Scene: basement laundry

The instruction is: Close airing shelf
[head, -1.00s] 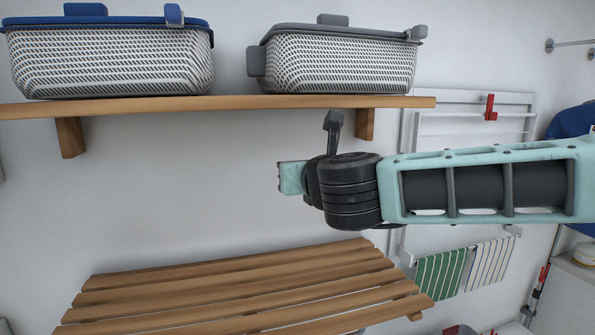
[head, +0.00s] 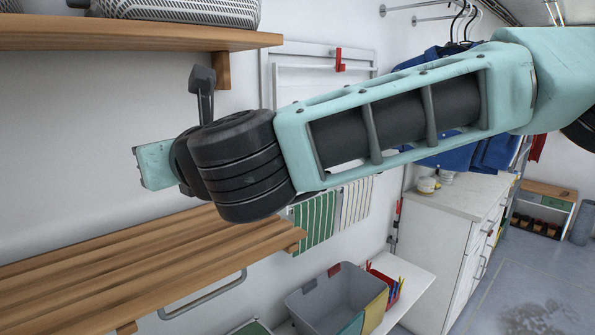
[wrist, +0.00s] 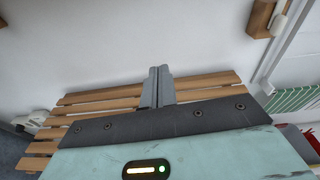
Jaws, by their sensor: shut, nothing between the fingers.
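The airing shelf (head: 165,250) is a slatted wooden shelf at the lower left of the head view, standing out from the white wall. A grey metal bar (head: 205,296) shows under its right end. The slats also show in the wrist view (wrist: 205,82), behind and to both sides of my gripper (wrist: 157,72). My gripper's grey fingers are together and empty. They point toward the wall, over the shelf in that picture; I cannot tell how far apart they are from the slats. In the head view my arm hides part of the wall above the shelf.
A fixed wooden shelf (head: 120,37) with a lidded basket (head: 190,10) is above. A white wall rack (head: 320,52) with a red clip hangs behind my arm. A grey bin (head: 325,295) and a white counter (head: 450,205) stand right. The floor (head: 535,265) is open at the right.

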